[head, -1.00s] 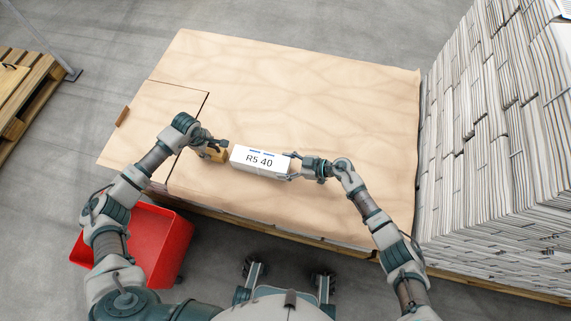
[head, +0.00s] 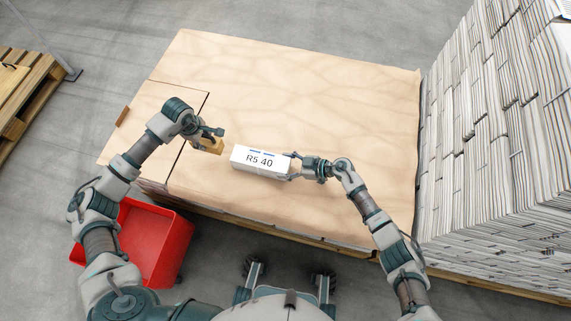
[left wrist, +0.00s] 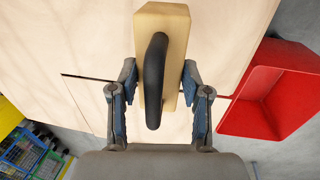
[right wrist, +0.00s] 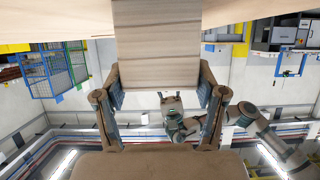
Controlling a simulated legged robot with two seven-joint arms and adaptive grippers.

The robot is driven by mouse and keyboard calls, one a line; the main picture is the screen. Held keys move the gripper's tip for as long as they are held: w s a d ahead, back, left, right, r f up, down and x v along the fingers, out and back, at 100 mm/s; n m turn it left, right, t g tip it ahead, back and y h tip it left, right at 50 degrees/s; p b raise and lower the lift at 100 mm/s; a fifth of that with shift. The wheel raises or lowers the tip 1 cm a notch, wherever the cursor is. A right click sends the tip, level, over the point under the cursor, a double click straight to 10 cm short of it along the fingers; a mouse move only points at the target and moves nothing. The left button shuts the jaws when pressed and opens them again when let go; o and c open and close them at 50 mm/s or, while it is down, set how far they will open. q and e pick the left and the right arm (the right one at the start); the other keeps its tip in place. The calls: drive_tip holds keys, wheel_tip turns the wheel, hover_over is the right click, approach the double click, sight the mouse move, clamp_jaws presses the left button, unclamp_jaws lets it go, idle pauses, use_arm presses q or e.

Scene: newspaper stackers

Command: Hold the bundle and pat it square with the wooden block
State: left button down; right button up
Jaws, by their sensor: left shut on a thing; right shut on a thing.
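The bundle (head: 259,161) is a white block-shaped stack marked "RS 40", lying on the brown paper sheet. My right gripper (head: 291,167) is shut on its right end. In the right wrist view the bundle's layered side (right wrist: 157,45) sits between the fingers (right wrist: 160,88). The wooden block (head: 213,146) is pale wood with a black handle. My left gripper (head: 207,138) is shut on it, left of the bundle with a gap between them. In the left wrist view the block (left wrist: 173,22) and its dark handle (left wrist: 157,80) sit between the blue-padded fingers (left wrist: 157,85).
The brown paper sheet (head: 300,90) is wide and clear behind the bundle. A tall stack of newspapers (head: 490,150) stands at the right. A red bin (head: 155,245) is below the sheet's front left edge. A wooden pallet (head: 20,90) lies at far left.

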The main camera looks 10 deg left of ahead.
drive_tip(key=shift+s+f, duration=0.1)
drive_tip(key=shift+f, duration=0.05)
drive_tip(key=o, duration=1.9)
drive_tip(key=shift+d, duration=0.1)
drive_tip(key=w+v, duration=0.1)
drive_tip(key=v, duration=1)
drive_tip(key=shift+s+d, duration=0.35)
drive_tip(key=shift+s, duration=0.05)
